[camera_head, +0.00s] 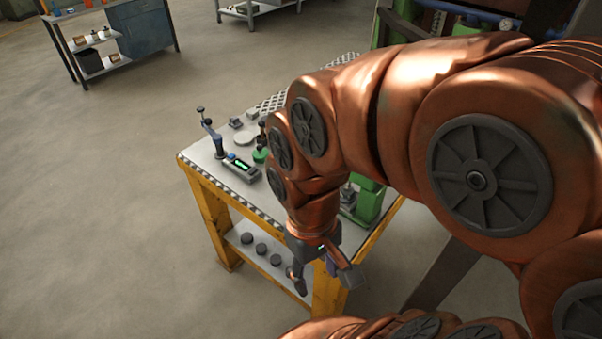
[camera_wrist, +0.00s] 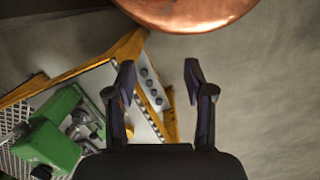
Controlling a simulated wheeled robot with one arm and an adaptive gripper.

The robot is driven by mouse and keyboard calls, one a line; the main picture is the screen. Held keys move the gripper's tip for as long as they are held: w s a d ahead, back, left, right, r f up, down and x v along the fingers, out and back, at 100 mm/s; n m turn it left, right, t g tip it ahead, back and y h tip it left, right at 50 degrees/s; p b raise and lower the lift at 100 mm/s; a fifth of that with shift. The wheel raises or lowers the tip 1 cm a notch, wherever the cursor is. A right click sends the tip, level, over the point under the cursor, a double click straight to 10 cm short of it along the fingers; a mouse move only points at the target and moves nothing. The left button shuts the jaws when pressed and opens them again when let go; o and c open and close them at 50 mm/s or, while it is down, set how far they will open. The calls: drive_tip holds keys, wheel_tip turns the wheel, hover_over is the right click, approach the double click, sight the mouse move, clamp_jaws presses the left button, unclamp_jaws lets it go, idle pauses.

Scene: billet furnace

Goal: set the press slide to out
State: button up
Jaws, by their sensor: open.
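My gripper (camera_head: 328,277) is open and empty, hanging by the near corner of the yellow-framed workbench (camera_head: 199,202). In the wrist view its two dark fingers (camera_wrist: 160,78) are spread apart, with floor and the bench edge beyond. A green press-like machine (camera_head: 369,203) stands on the bench, mostly hidden behind my arm. It also shows in the wrist view as a green body (camera_wrist: 52,146) with grey metal parts, left of the fingers and apart from them. I cannot make out the press slide or its position.
A lever device with a lit green display (camera_head: 240,166) stands on the bench's left end. Round dark pieces (camera_head: 261,248) lie on its lower shelf. A shelf unit with a blue cabinet (camera_head: 146,42) stands far left. The floor left of the bench is clear.

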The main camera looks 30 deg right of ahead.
drive_tip(key=w+d+f+m+b, duration=0.15)
drive_tip(key=w+d, duration=0.25)
drive_tip(key=w, duration=0.5)
drive_tip(key=w+d+f+m+t+h+b, duration=0.1)
drive_tip(key=w+d+b, duration=0.3)
drive_tip(key=w, duration=0.5)
drive_tip(key=w+d+f+m+b, duration=0.1)
drive_tip(key=w+d+m, duration=0.1)
drive_tip(key=w+d, duration=0.5)
drive_tip(key=w+d+f+m+b, duration=0.1)
drive_tip(key=w+d+f+m, duration=0.2)
drive_tip(key=w+d+f, duration=0.4)
drive_tip(key=shift+h, duration=0.4)
drive_tip(key=shift+s+d+f+p, duration=0.15)
drive_tip(key=shift+s+d+f, duration=0.15)
drive_tip(key=shift+f, duration=0.55)
drive_tip(key=shift+s+d+f+p, duration=0.15)
drive_tip(key=shift+d+f, duration=0.1)
drive_tip(key=shift+f, duration=0.6)
drive_tip(key=shift+s+d+f+p, duration=0.1)
drive_tip(key=shift+s+d+f, duration=0.2)
drive_tip(key=shift+f, duration=0.55)
drive_tip(key=shift+c, duration=0.2)
drive_tip(key=shift+g, duration=0.3)
clamp_jaws()
